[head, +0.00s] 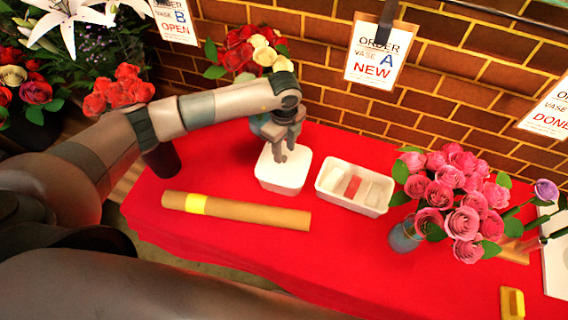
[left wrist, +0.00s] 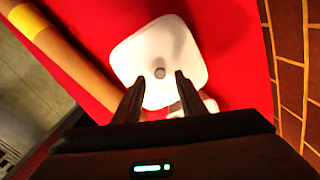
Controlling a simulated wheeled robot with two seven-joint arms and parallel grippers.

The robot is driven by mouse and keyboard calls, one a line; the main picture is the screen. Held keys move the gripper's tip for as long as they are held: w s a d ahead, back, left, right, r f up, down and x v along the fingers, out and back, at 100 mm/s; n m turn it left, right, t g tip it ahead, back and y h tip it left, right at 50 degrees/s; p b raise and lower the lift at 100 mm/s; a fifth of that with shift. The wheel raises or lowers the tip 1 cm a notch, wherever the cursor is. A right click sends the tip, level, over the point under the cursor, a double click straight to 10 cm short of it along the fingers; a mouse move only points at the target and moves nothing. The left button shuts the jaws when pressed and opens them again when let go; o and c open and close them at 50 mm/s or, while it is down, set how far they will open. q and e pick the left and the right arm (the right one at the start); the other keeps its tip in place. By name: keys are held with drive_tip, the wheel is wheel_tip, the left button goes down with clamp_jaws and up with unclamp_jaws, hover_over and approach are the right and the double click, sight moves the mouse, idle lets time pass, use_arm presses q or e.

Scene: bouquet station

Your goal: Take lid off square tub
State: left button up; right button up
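The square tub (head: 283,173) is white and stands on the red table, with its white lid on top. In the left wrist view the lid (left wrist: 150,50) fills the upper middle, with a small grey knob (left wrist: 159,72) near its centre. My left gripper (head: 282,157) is over the tub, pointing down at the lid. In the left wrist view its two fingers (left wrist: 157,82) are apart, on either side of the line to the knob, with nothing between the tips. Contact with the knob cannot be told. My right gripper does not show.
A brown paper roll with a yellow band (head: 236,210) lies in front of the tub. A white divided tray (head: 354,187) stands right of it. A vase of pink roses (head: 405,236) is further right. A brick wall (head: 330,60) with order signs runs behind.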

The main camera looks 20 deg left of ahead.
sight(284, 160)
use_arm(q)
drive_tip(key=shift+f+b, duration=0.7)
drive_tip(key=shift+f, duration=0.75)
clamp_jaws()
